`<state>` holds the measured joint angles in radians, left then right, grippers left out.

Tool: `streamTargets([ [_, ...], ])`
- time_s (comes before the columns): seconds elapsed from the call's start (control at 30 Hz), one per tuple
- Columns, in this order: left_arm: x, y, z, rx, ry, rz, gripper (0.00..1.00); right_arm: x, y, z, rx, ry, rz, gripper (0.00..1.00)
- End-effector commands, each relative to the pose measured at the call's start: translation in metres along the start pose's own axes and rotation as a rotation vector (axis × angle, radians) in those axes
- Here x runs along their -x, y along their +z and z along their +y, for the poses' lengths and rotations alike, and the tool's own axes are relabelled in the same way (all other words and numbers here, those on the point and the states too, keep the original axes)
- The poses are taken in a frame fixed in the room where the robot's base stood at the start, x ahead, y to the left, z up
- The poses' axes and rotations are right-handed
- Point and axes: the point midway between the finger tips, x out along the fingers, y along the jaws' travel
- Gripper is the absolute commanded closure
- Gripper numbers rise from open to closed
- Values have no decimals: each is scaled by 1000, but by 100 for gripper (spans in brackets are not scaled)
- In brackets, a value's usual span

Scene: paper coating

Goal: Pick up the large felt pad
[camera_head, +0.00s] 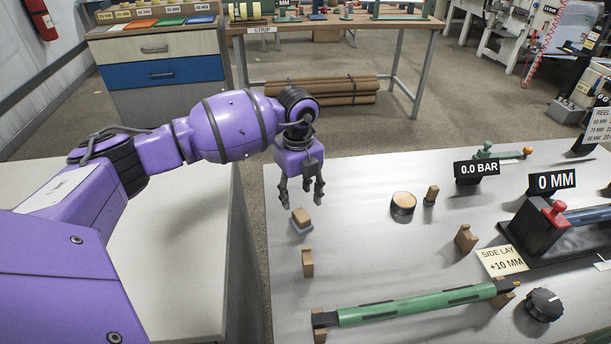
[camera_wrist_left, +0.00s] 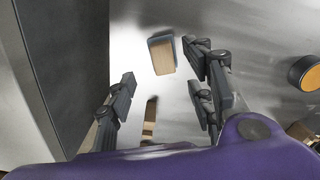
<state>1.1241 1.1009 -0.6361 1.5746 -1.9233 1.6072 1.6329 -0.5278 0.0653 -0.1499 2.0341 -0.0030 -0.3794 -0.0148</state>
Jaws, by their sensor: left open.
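A small wooden block with a blue-grey layer (camera_head: 301,219) lies on the grey metal table, near its left edge. It also shows between and just beyond the fingers in the left wrist view (camera_wrist_left: 163,56). A round dark pad with a tan top (camera_head: 403,202) stands to its right, and partly shows at the right edge of the left wrist view (camera_wrist_left: 306,73). I cannot tell for sure which one is the large felt pad. My left gripper (camera_head: 302,192) is open and empty, pointing down above the wooden block, apart from it. My right gripper is not in view.
Wooden brackets (camera_head: 307,262) (camera_head: 465,238) and a small peg (camera_head: 431,195) stand on the table. A green roller (camera_head: 410,307) lies along the front. A black knob (camera_head: 544,304) and a red-handled unit (camera_head: 538,228) are at right. The middle is clear.

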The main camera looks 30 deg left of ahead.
Motion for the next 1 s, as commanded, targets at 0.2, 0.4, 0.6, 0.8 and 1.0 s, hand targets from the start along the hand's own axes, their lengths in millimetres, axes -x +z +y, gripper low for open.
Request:
streamTargets([
  [0.2,-20,-1,-1,-1,-2,1,52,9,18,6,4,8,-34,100],
  [0.4,-39,-4,-2,-1,-1,3,52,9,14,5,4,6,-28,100],
  [0.6,-70,-5,-2,-1,-1,3,52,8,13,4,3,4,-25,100],
  [0.8,-76,-4,-2,-2,-2,2,52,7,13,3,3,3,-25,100],
  [1.0,-76,-4,-2,-2,-2,2,67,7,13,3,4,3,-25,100],
])
